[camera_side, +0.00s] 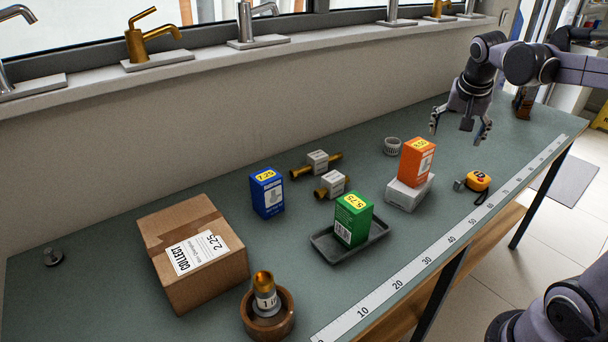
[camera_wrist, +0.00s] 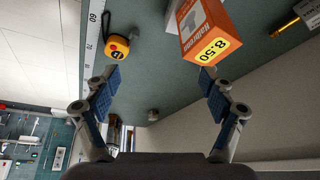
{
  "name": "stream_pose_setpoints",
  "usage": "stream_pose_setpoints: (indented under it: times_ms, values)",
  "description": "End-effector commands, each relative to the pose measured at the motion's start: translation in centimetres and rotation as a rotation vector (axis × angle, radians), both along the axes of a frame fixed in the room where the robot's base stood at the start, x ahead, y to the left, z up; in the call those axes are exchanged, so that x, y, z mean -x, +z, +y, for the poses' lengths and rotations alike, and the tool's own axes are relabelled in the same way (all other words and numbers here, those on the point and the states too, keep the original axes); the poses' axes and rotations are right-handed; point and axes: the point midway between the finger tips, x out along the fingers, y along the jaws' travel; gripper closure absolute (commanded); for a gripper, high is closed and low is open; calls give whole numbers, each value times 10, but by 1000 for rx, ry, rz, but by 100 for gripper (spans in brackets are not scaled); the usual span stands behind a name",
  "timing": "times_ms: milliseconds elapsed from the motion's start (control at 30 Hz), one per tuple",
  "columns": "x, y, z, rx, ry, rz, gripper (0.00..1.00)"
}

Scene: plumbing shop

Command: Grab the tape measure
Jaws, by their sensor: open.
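The tape measure (camera_side: 478,181) is yellow-orange and black with a dark strap, and lies on the green bench top near the printed ruler strip. In the wrist view the tape measure (camera_wrist: 117,47) is at the upper left, beyond the left fingertip. My gripper (camera_side: 460,130) is open and empty above the far right part of the bench, behind the tape measure and apart from it. In the wrist view my gripper (camera_wrist: 161,75) shows its two blue-padded fingers spread wide with nothing between them.
An orange box (camera_side: 417,161) stands on a white box (camera_side: 409,193) just left of the tape measure. A grey ring (camera_side: 393,146) lies behind them. A green box (camera_side: 353,219) stands in a dark tray (camera_side: 322,243). The ruler strip (camera_side: 440,248) runs along the front edge.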

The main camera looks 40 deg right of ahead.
Motion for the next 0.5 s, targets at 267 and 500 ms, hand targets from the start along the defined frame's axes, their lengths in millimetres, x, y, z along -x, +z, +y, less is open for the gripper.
stream_pose_setpoints:
  times_ms: [267, 500]
  values:
    - [16, -17, -114, -10, -494, 38, 17]
    - [25, -60, -141, -6, -627, 44, 17]
